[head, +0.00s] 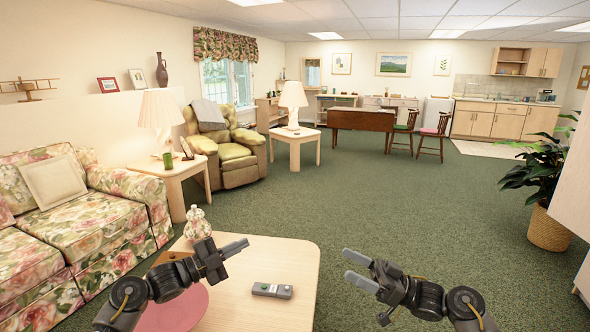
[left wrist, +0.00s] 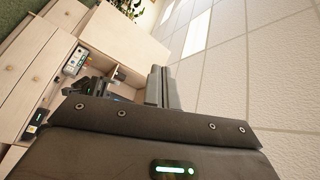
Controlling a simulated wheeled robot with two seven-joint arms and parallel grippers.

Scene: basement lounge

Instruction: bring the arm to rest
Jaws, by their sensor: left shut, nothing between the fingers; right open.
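My left arm comes in from the left in the head view. Its gripper (head: 235,247) is shut and empty above the wooden coffee table (head: 255,312). Its closed fingers (left wrist: 163,88) also show in the left wrist view, with the ceiling and a pale cabinet behind them. My right gripper (head: 357,268) is open and empty, to the right of the coffee table's edge and over the green carpet. Neither gripper touches anything that I can see.
A grey remote-like device (head: 272,290), a pink round mat (head: 178,308) and a patterned jar (head: 197,223) are on the coffee table. A floral sofa (head: 95,235) stands at left, a potted plant (head: 548,228) at right. The carpet (head: 420,205) ahead is clear.

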